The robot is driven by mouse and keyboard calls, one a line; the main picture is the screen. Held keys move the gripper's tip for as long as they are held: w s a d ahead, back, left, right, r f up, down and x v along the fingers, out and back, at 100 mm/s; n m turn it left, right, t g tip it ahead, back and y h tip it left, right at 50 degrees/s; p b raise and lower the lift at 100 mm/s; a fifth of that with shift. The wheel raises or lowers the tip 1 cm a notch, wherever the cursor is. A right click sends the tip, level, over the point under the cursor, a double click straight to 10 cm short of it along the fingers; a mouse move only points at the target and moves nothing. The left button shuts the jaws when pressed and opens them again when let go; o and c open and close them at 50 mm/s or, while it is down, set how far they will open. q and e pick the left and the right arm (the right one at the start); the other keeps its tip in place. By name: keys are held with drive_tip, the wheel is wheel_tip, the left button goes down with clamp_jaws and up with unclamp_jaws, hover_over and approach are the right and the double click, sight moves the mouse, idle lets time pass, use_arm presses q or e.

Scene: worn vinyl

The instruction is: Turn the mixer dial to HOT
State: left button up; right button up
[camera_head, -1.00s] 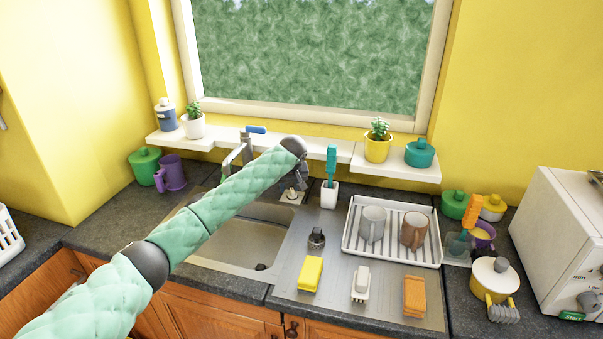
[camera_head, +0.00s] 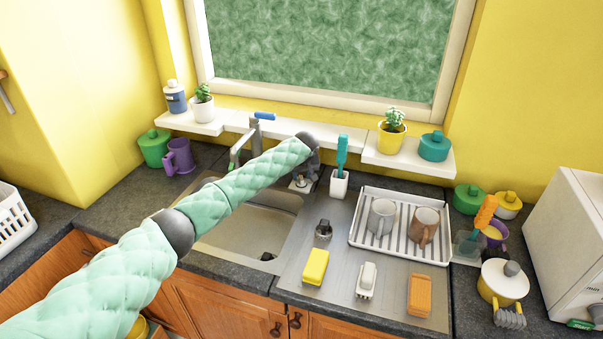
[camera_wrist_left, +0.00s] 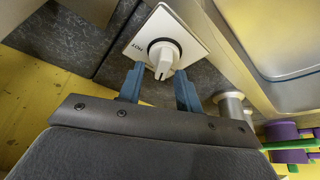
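The mixer dial (camera_wrist_left: 163,55) is a white round knob with a raised bar, on a white square plate (camera_wrist_left: 187,40). Small dark lettering that looks like HOT (camera_wrist_left: 138,46) sits on the plate left of the knob. The bar's end points down the picture, away from the lettering. My left gripper (camera_wrist_left: 160,76) is open, its two blue fingers on either side of the bar's lower end; contact cannot be told. In the head view the left gripper (camera_head: 307,170) is over the plate (camera_head: 299,187) behind the sink, and my arm hides the dial. My right gripper is not in view.
The tap (camera_head: 246,143) stands left of the gripper. A white holder (camera_head: 339,184) with a teal brush is close on its right. The sink (camera_head: 245,232) lies in front, the white shelf (camera_head: 235,124) behind. A dish rack (camera_head: 435,256) with two mugs stands further right.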

use_arm(q)
drive_tip(key=shift+f, duration=0.2)
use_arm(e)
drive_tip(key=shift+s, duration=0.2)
use_arm(q)
clamp_jaws()
